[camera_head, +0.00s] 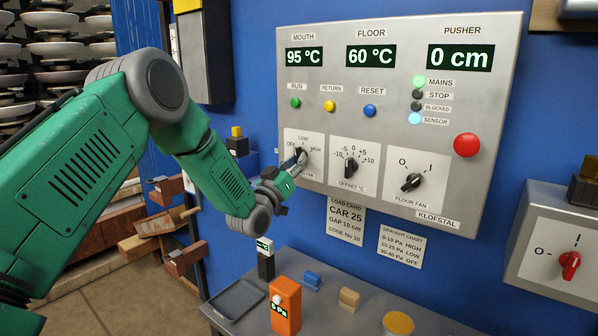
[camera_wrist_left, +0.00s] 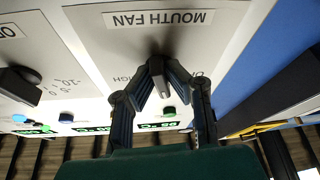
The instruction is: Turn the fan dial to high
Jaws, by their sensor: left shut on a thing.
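The mouth fan dial (camera_head: 301,153) is a dark knob at the left of the grey control panel. Its plate reads OFF at left, LOW at top and HIGH at right. My left gripper (camera_head: 299,160) is shut on this dial, and the fingers cover much of it. I cannot tell clearly which mark its pointer faces. In the left wrist view the label MOUTH FAN (camera_wrist_left: 158,18) shows upside down, and my left gripper's fingertips (camera_wrist_left: 160,68) meet at the dial just below it. My right gripper is in neither view.
The offset dial (camera_head: 351,167) sits right of the mouth fan dial, and the floor fan dial (camera_head: 411,182) further right. A red button (camera_head: 467,145) is at the panel's right. Below, a grey shelf (camera_head: 350,318) holds an orange meter (camera_head: 285,300) and small blocks.

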